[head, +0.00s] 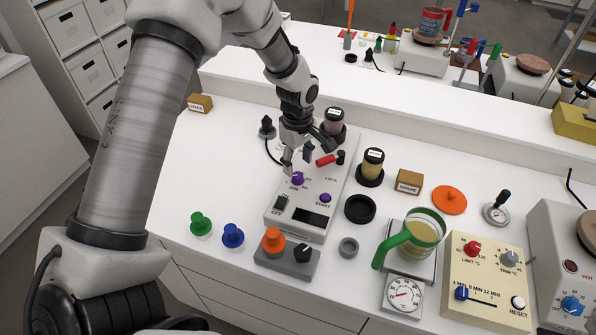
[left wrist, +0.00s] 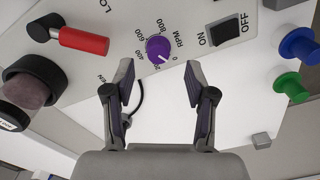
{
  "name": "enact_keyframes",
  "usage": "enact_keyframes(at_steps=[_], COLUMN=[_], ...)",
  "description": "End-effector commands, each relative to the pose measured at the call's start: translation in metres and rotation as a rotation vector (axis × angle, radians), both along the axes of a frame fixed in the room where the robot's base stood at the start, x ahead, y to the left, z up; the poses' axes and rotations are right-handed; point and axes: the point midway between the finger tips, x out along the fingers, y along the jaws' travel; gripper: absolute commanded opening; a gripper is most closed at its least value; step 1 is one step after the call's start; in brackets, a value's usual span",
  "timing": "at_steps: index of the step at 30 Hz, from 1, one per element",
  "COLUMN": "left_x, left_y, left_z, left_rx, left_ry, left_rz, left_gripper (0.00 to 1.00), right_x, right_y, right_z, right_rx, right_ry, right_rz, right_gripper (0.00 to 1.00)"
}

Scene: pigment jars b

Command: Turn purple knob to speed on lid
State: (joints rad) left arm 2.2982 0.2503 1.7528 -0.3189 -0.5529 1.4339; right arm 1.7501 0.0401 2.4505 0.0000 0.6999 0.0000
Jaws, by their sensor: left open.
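My left gripper (head: 306,160) is open just above and behind the knob. In the left wrist view, its fingertips (left wrist: 160,76) are apart, with the knob beyond them, not between them. A dark-lidded jar (head: 334,116) stands at the mixer's back; its lid label is too small to read. My right gripper is out of view.
A black switch (head: 281,203) and purple START button (head: 325,197) are nearby. Another labelled jar (head: 373,161) stands right. Green (head: 200,223) and blue (head: 232,235) knobs stand front left.

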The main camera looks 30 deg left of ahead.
Motion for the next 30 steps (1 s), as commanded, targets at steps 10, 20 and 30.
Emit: enact_keyframes(at_steps=[10, 20, 30], left_x=[0.000, 0.000, -0.001], left_y=[0.000, 0.000, 0.000], left_z=[-0.048, -0.049, -0.050], left_rx=[0.000, 0.000, 0.000], left_ry=[0.001, 0.000, 0.001], left_rz=[-0.001, -0.001, -0.010], left_gripper=[0.56, 0.10, 0.00], right_x=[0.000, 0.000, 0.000], right_y=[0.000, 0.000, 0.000], right_z=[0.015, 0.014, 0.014], right_rx=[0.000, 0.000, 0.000], right_ry=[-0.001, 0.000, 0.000], right_rz=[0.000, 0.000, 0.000], right_gripper=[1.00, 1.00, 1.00])
